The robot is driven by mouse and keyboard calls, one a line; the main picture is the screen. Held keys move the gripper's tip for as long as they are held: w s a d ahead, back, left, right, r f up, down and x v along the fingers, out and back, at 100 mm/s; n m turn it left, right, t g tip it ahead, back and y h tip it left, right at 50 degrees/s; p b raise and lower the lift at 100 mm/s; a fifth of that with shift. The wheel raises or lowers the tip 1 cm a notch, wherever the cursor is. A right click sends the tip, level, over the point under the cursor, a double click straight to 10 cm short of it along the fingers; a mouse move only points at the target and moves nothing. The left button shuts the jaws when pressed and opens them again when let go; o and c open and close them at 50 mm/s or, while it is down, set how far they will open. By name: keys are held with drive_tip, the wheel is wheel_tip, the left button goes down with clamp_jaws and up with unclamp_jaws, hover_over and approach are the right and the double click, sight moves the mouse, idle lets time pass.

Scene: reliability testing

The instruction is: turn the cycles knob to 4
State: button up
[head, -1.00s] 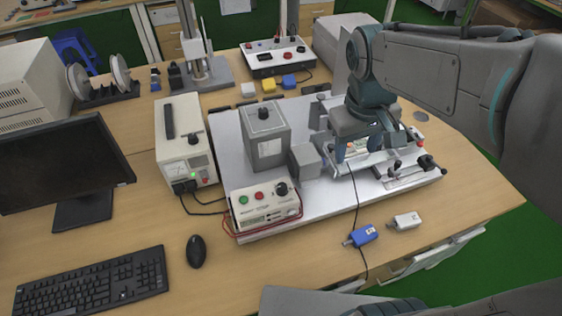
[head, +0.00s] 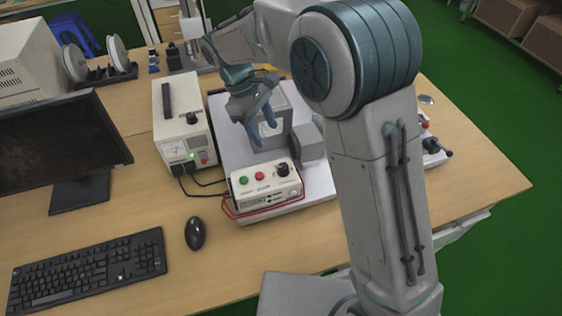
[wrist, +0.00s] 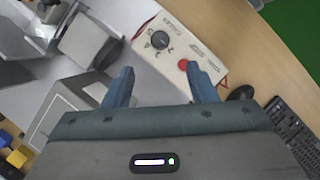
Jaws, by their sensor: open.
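The cycles knob (head: 283,169) is a black dial at the right end of the top of the control box (head: 262,188). My gripper (head: 262,132) is open and empty, above and behind the control box in the head view. In the wrist view my gripper (wrist: 163,85) has its blue fingers apart, with the knob ahead of them and not between them.
Green and red buttons (head: 259,176) sit left of the knob. A grey motor block (head: 308,142) and a grey housing (head: 275,138) stand close behind the box. A white power supply (head: 183,125) is to the left. A red cable (head: 228,211) loops around the box front.

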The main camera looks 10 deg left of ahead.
sight(283, 166)
drive_tip(key=p+x, duration=0.1)
drive_tip(key=x, duration=1.1)
drive_tip(key=c, duration=1)
drive_tip(key=shift+o, duration=0.2)
